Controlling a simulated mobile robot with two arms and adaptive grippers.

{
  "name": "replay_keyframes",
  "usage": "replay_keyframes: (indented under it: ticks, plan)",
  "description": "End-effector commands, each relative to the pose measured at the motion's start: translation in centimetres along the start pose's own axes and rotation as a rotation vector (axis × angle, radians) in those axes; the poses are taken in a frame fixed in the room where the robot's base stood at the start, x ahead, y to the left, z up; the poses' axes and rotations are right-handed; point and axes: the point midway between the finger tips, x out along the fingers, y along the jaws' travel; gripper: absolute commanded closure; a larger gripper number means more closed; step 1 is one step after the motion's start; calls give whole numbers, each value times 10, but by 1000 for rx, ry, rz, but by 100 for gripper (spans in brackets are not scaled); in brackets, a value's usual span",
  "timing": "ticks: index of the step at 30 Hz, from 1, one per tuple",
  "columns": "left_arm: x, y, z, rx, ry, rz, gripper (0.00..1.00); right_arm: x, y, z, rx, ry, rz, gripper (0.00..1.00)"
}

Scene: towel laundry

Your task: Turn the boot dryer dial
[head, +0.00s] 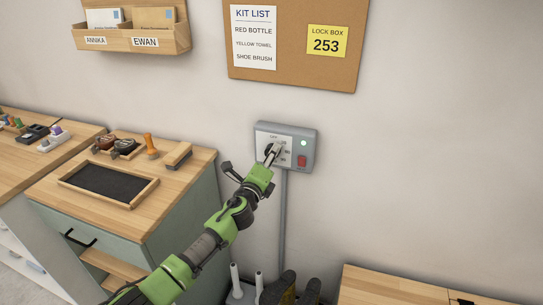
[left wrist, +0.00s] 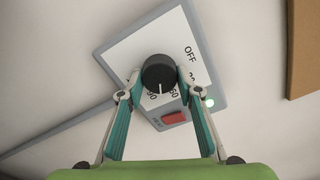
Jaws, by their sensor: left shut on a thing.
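The boot dryer control box (head: 311,133) is a grey box on the wall with a white label panel. Its black round dial (head: 268,149) is partly hidden by my left gripper (head: 270,157) in the head view. In the left wrist view, the dial (left wrist: 159,70) sits between the two fingertips of my left gripper (left wrist: 159,80), which is shut on it. The dial's white pointer line points down in that picture, between two partly hidden numbers that look like 60 and 90. "OFF" (left wrist: 190,52) is up and to the right. My right gripper is not in view.
The box has a lit green lamp (head: 303,143) and a red switch (head: 301,160). A grey conduit (head: 283,215) runs down to dark boots (head: 287,286) and white posts (head: 259,281). A cabinet (head: 185,200) with brushes and a tray stands left.

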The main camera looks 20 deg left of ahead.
Motion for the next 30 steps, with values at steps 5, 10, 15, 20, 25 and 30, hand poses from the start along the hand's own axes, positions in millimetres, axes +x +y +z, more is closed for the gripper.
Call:
replay_keyframes:
  ticks: [5,10,15,20,25,30]
  plan:
    - [0,2,-1,142,3,3,89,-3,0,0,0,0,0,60]
    - [-1,3,-1,243,3,4,89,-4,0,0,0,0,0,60]
    - [-1,4,-1,308,4,4,89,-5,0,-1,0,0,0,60]
    - [-1,4,-2,341,4,3,89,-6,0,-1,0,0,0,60]
    - [-1,4,-2,353,4,3,89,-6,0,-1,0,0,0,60]
    - [-1,4,-2,353,5,3,89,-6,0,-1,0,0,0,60]
